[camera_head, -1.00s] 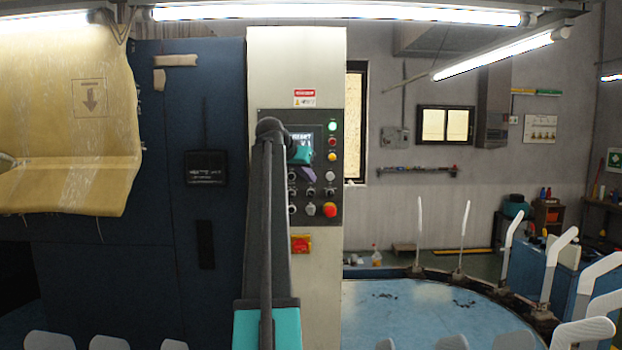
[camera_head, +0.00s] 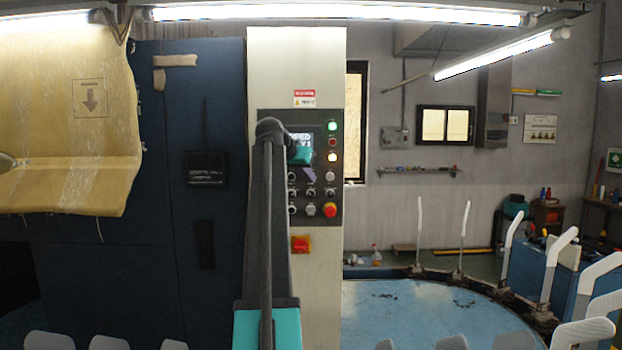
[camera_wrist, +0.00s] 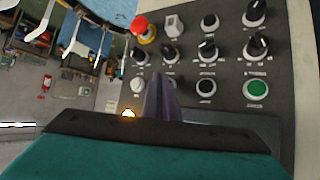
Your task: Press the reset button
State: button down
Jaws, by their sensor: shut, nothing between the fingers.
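The control panel (camera_head: 265,125) is dark, with buttons, knobs and a small screen. Its labels are too small to read, so I cannot tell which button is reset. The wrist view shows a white button (camera_wrist: 137,86), a black button (camera_wrist: 206,88), a green button (camera_wrist: 256,88) and a red mushroom button (camera_wrist: 146,30). My gripper (camera_wrist: 155,78) is shut and empty, its narrow purple-grey fingers in front of the panel between the white and black buttons. They partly hide another button (camera_wrist: 172,82). Contact cannot be told. In the head view my gripper (camera_head: 310,175) is beside the screen.
The red mushroom button (camera_head: 330,210) sits at the panel's lower right. A green lamp (camera_head: 332,127) and an amber lamp (camera_head: 332,157) are lit. A blue round table (camera_head: 410,310) with white sock forms (camera_head: 557,262) stands at right. A dark blue cabinet (camera_head: 205,110) adjoins the panel column.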

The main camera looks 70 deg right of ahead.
jog(key=shift+s+a, duration=0.2)
jog(key=shift+a, duration=0.45)
jog(key=a, duration=0.1)
jog(key=s+a, duration=0.1)
jog(key=a, duration=0.1)
jog(key=a+p, duration=0.1)
jog(key=shift+s+a, duration=0.3)
jog(key=shift+s, duration=0.1)
dwell(1.0)
